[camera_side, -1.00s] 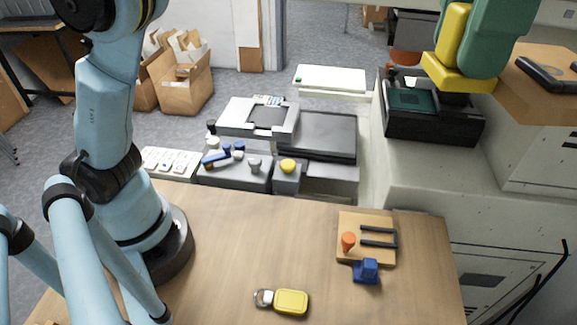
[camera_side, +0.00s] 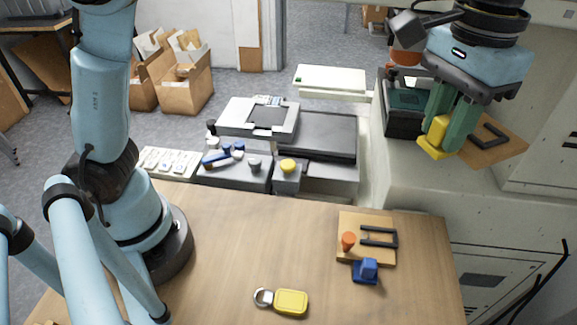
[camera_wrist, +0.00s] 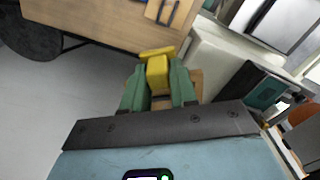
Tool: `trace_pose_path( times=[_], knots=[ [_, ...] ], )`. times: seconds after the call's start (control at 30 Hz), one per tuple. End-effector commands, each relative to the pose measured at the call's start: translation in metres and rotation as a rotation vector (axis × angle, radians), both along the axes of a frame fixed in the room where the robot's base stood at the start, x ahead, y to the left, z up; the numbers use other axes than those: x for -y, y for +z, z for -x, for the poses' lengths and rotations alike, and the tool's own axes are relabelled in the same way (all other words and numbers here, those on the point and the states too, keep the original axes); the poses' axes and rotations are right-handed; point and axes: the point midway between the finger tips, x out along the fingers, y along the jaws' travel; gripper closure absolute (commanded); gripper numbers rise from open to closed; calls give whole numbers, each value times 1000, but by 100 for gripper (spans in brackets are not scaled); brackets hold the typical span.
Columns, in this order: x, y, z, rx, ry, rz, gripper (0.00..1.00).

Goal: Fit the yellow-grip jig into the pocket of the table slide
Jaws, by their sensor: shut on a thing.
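My gripper (camera_side: 452,138) has green fingers and is shut on the yellow grip (camera_side: 435,134) of the jig, high at the right of the side view. The jig's wooden plate (camera_side: 507,150), with a black bracket on it, sticks out to the right behind the fingers. In the wrist view the yellow grip (camera_wrist: 157,72) sits between the fingers, and part of the plate (camera_wrist: 195,84) shows beside them. The black table slide (camera_side: 398,122) with a green recess stands behind and left of the gripper. The gripper and jig partly hide it. The jig appears apart from it.
The wooden table carries a second wooden plate (camera_side: 350,222) with an orange knob and black bars, a blue block (camera_side: 366,270) and a yellow tag (camera_side: 291,302). An orange printer part (camera_side: 405,57) hangs above the slide.

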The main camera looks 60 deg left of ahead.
Motion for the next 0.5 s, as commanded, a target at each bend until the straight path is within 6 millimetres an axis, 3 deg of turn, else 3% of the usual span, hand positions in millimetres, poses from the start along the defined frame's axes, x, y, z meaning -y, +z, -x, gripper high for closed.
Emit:
trace_pose_path(
  times=[0.13,0.37,0.5],
  knots=[
    [-27,-43,-14,0,105,0,100],
    [-75,-104,-19,0,273,0,100],
    [-119,-137,-20,0,447,0,100]
  ],
)
